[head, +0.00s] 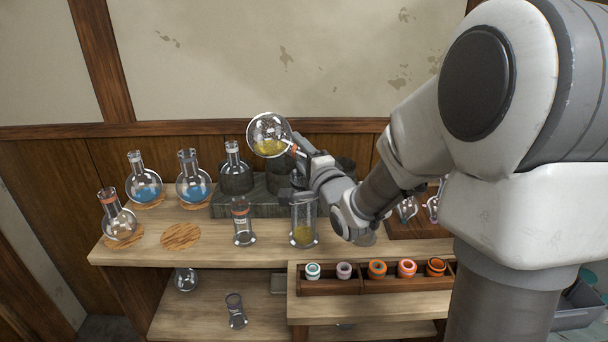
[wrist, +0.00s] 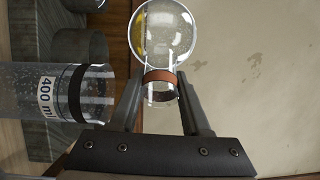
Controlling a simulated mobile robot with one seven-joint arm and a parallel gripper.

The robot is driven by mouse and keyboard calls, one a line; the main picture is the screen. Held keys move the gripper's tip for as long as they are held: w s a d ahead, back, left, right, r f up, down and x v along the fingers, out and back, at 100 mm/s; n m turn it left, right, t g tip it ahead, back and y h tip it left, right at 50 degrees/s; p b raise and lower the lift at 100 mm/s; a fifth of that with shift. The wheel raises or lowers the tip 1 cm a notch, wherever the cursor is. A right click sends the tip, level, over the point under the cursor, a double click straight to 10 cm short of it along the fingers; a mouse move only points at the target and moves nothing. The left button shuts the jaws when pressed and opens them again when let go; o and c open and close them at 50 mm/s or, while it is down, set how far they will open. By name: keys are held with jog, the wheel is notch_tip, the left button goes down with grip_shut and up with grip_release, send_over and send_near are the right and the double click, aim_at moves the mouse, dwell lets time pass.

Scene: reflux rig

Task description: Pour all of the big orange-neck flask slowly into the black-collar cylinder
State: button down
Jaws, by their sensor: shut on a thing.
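My gripper (head: 298,152) is shut on the neck of the big orange-neck flask (head: 268,135), a round clear bulb with yellow liquid in it. The flask is held tilted above the shelf, bulb up and left, neck down and right. In the wrist view the flask (wrist: 165,28) shows its orange band (wrist: 160,76) between the fingers. The black-collar cylinder (head: 304,222) stands upright below, with yellow liquid in its bottom. In the wrist view the cylinder (wrist: 75,92) shows its black collar and a 400 ml label. The flask's mouth is partly hidden; I cannot see a stream.
An orange-collar cylinder (head: 242,225) stands left of the black-collar one. Two blue-liquid flasks (head: 145,182) (head: 193,182) and a smaller flask (head: 117,222) stand left, near an empty cork ring (head: 181,236). A rack (head: 342,286) of coloured rings is in front.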

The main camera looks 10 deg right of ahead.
jog(key=shift+b, duration=0.45)
jog(key=shift+r+p, duration=0.25)
jog(key=shift+p, duration=0.35)
jog(key=shift+f, duration=0.25)
jog(key=shift+b, duration=0.6)
jog(key=shift+r, duration=0.15)
jog(key=shift+r+p, duration=0.2)
jog(key=shift+p, duration=0.35)
jog(key=shift+f, duration=0.4)
jog(key=shift+r+b, duration=0.1)
jog(key=shift+b, duration=0.45)
jog(key=shift+r, duration=0.15)
